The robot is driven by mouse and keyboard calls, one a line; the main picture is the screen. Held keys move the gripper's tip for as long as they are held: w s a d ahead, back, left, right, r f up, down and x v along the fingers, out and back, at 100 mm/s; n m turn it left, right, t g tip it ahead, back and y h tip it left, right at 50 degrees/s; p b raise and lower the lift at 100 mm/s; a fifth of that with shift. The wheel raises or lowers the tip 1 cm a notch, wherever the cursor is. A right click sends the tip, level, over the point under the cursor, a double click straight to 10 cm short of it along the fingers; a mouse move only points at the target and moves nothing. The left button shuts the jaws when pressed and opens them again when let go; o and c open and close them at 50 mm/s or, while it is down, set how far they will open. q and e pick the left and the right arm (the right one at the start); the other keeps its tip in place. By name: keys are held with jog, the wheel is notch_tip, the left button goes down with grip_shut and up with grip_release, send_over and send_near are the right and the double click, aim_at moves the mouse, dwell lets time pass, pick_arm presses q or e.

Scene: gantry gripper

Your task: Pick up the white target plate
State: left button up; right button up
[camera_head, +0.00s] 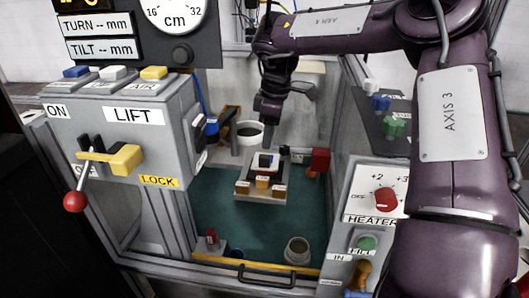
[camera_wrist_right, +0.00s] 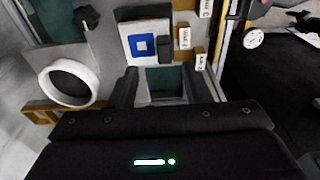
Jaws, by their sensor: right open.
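The white target plate (camera_head: 257,163) with a blue square at its middle sits on a small wooden fixture (camera_head: 259,196) inside the machine bay. In the right wrist view the plate (camera_wrist_right: 132,34) lies just beyond the fingers, toward the top, with a dark block at its right edge. My right gripper (camera_head: 267,110) points down from the purple arm, above and behind the plate in the head view. My left gripper is not in view.
A white cup (camera_head: 249,134) stands behind the fixture; its rim shows in the wrist view (camera_wrist_right: 45,86). A red block (camera_head: 320,160) is to the right, a grey jar (camera_head: 297,250) in front. Control panels (camera_head: 120,130) flank the bay. The green floor (camera_head: 220,222) has free room.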

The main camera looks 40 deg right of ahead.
aim_at(264, 156)
jog(key=f, duration=0.5)
jog(key=a+f, duration=0.1)
jog(key=f, duration=0.1)
jog(key=shift+w+f, duration=0.15)
jog(key=shift+w, duration=0.05)
grip_shut()
